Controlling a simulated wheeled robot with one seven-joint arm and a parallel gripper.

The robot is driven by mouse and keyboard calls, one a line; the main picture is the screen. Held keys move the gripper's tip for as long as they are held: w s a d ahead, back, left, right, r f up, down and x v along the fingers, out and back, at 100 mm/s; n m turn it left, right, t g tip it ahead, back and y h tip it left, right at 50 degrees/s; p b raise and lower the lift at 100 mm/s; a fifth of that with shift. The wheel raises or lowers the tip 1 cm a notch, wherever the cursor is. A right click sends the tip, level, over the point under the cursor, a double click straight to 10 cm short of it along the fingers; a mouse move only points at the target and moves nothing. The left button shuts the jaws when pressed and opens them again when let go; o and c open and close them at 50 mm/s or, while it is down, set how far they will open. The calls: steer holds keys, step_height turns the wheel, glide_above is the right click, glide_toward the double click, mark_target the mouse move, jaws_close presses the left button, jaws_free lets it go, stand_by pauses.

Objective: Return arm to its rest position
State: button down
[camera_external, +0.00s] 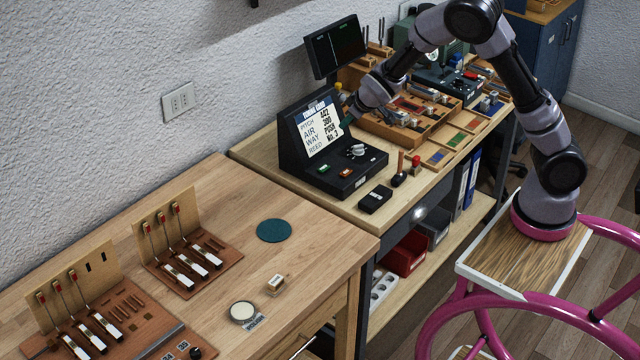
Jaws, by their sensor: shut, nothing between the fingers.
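My arm rises from its mount at the right, bends at the top and reaches down to the left. My gripper (346,116) is shut and empty. In the picture it lies at the right edge of the black console (335,150) with the lettered display (318,128). It is small and dark here, and I cannot tell whether it touches the console.
A dark monitor (335,47) stands behind the console. Wooden trays (400,128) of small parts lie beneath the forearm. Hand tools (400,168) and a black box (375,198) lie near the bench front. The left table (215,225) holds key assemblies and a green disc (274,230).

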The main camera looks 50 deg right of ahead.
steer(key=s+d+r+m+y, duration=0.2)
steer(key=s+r+m, duration=0.1)
steer(key=s+r, duration=0.85)
steer(key=s+r+m+y, duration=0.1)
steer(key=s+r, duration=0.6)
steer(key=s, duration=0.5)
steer(key=s+r+m, duration=0.1)
steer(key=s+r, duration=0.6)
steer(key=s, duration=0.5)
steer(key=shift+m+y, duration=0.4)
steer(key=shift+a, duration=0.1)
